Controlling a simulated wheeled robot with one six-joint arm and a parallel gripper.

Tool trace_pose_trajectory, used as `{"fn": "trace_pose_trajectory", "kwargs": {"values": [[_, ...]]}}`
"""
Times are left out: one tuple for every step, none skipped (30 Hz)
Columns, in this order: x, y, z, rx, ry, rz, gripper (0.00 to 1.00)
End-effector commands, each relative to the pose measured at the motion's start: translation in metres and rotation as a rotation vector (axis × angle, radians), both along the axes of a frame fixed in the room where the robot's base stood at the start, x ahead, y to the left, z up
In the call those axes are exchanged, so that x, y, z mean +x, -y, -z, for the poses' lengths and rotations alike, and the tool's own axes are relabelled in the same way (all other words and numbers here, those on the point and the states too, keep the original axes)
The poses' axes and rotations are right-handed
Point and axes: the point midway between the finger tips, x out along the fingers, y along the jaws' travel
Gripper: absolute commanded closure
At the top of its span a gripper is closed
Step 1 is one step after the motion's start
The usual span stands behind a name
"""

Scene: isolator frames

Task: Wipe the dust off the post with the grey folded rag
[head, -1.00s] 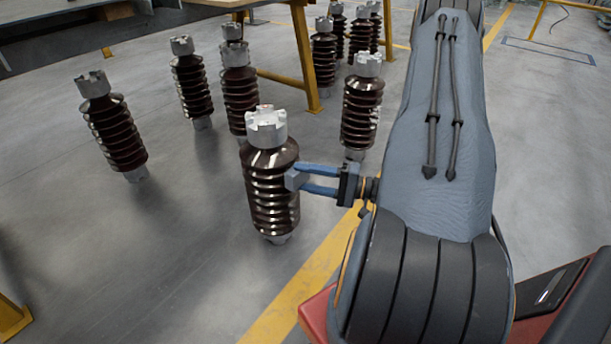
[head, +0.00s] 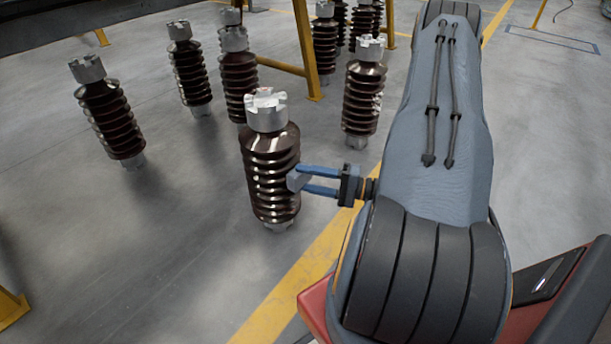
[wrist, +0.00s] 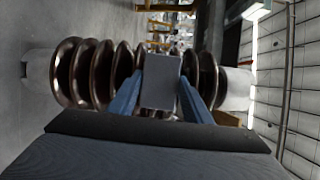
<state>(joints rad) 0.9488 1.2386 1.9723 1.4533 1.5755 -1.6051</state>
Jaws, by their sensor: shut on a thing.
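The post (head: 268,155) is a dark brown ribbed insulator with grey metal ends. It stands upright on the floor in the middle of the head view. In the wrist view the post (wrist: 92,75) lies sideways across the picture. My gripper (head: 298,180) is at the post's right side, around mid-height. Its blue fingers are shut on the grey folded rag (wrist: 160,82), a small block that is at or very close to the ribs. I cannot tell for certain whether it touches. The rag hides part of the ribs in the wrist view. No dust can be made out clearly.
Other ribbed insulators stand behind, one at left (head: 108,120) and one at right (head: 363,95). A yellow trestle leg (head: 307,50) stands among them. A yellow floor line (head: 300,275) runs past the post.

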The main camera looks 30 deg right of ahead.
Motion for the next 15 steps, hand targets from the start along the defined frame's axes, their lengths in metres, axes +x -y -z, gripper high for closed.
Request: {"fn": "trace_pose_trajectory", "kwargs": {"values": [[0.000, 0.000, 0.006, 0.000, 0.000, 0.000, 0.73], [0.000, 0.000, 0.008, 0.001, 0.000, 0.000, 0.73], [0.000, 0.000, 0.010, 0.001, 0.000, 0.000, 0.73], [-0.001, 0.000, 0.011, 0.001, 0.001, 0.000, 0.73], [-0.001, 0.000, 0.012, 0.001, 0.001, 0.000, 0.73], [-0.001, 0.000, 0.012, 0.001, 0.001, -0.001, 0.73], [-0.001, 0.000, 0.012, 0.001, 0.001, -0.001, 0.73], [-0.001, 0.000, 0.011, 0.001, 0.001, -0.001, 0.73], [-0.001, 0.000, 0.009, 0.001, 0.001, -0.001, 0.73], [-0.001, 0.000, 0.007, 0.001, 0.001, -0.001, 0.73], [-0.001, 0.000, 0.005, 0.001, 0.001, -0.001, 0.73], [-0.001, 0.000, 0.002, 0.000, 0.001, -0.001, 0.73], [0.000, -0.001, 0.000, 0.000, 0.001, -0.001, 0.73], [0.000, -0.001, -0.003, 0.000, 0.001, -0.001, 0.73], [0.000, -0.001, -0.007, 0.000, 0.001, -0.001, 0.73]]}}
